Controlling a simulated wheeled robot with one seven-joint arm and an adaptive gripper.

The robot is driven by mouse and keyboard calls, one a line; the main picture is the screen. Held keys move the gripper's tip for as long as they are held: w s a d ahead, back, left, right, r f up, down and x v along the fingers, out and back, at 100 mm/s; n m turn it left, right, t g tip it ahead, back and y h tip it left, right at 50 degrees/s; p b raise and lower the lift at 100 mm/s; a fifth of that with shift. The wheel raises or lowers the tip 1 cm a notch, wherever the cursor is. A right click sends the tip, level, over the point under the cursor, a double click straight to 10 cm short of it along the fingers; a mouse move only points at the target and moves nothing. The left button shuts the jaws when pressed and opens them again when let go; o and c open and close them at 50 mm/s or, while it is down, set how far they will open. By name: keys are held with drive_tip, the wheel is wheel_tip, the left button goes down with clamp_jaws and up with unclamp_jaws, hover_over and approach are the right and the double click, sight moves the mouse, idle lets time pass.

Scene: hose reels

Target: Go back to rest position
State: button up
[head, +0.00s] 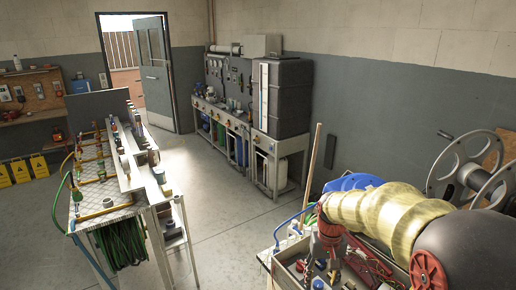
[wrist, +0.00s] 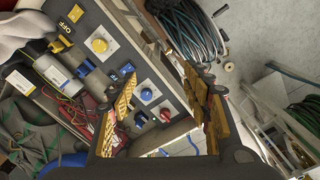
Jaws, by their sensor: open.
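My gripper (wrist: 168,105) is open in the wrist view, with its two brown-and-black fingers spread apart. Nothing is held between the fingers. Past the fingertips are a grey panel (wrist: 110,58) with knobs and a dark-edged bench face. In the head view my arm reaches in from the right above a cluttered bench, and its end points down over it; the fingers are too small there to make out.
A bench (head: 268,254) with loose parts lies below the arm. A hose reel (head: 470,172) stands at the right. A pipe-fitted table (head: 100,217) stands at the left, with clear floor between. Coiled hoses (wrist: 190,28) show in the wrist view.

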drive_tip(key=s+r+t, duration=0.2)
drive_tip(key=s+r, duration=0.5)
drive_tip(key=s, duration=0.5)
drive_tip(key=s+r+t, duration=0.3)
drive_tip(key=s+r, duration=0.4)
drive_tip(key=s, duration=0.5)
drive_tip(key=shift+s+r+t, duration=0.25)
drive_tip(key=shift+r+t, duration=0.05)
drive_tip(key=shift+r, duration=0.1)
